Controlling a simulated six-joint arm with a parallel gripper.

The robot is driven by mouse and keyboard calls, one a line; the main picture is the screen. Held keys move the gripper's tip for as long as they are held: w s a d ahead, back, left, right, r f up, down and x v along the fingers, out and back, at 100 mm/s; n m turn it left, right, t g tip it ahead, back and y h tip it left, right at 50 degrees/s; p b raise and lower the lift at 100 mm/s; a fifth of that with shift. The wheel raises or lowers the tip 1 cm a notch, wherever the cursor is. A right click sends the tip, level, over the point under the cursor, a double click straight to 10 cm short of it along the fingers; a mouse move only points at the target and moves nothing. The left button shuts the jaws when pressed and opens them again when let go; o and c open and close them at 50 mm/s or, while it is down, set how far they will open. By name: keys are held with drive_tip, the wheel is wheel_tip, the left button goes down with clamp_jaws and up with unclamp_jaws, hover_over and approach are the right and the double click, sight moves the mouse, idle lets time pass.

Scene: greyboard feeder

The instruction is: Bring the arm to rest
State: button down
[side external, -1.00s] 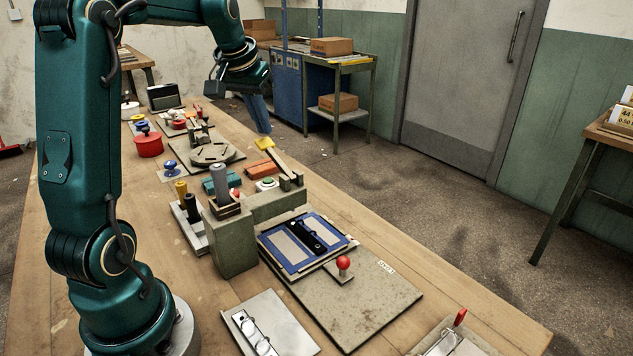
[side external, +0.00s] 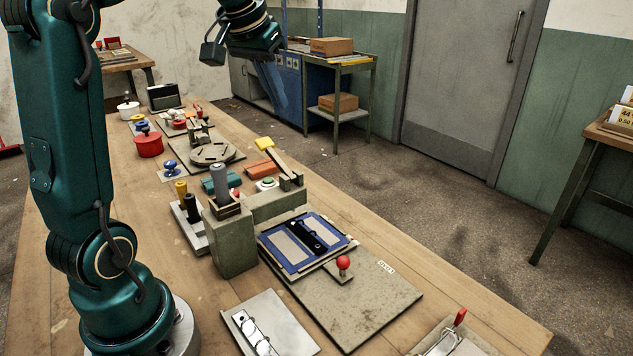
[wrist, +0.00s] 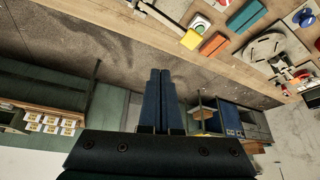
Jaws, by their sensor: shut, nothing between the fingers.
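My gripper (side external: 282,108) hangs in the air past the far edge of the wooden bench, high above the floor. Its blue fingers point down and overlap the blue cabinet in the side view, so their outline is hard to make out there. In the wrist view my gripper (wrist: 160,72) shows its two blue fingers side by side, pressed together with nothing between them. The fingers touch no object in either view.
The bench (side external: 380,285) carries a board with a blue frame (side external: 283,262), a red-knobbed lever (side external: 343,263), a round grey disc (side external: 212,153) and several small parts. A trolley with cardboard boxes (side external: 331,46) stands behind. The floor (side external: 440,200) beside the bench is clear.

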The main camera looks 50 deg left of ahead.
drive_tip(key=s+d+f+m+t+h, duration=0.1)
drive_tip(key=s+d+m, duration=0.1)
drive_tip(key=s+d, duration=0.35)
drive_tip(key=s+d+f+m, duration=0.1)
drive_tip(key=s+d+m, duration=0.1)
drive_tip(key=d, duration=0.6)
drive_tip(key=s+d+f+h, duration=0.1)
drive_tip(key=s+d+f, duration=0.2)
drive_tip(key=s+f, duration=0.4)
drive_tip(key=shift+s+f, duration=0.3)
drive_tip(key=shift+f, duration=0.2)
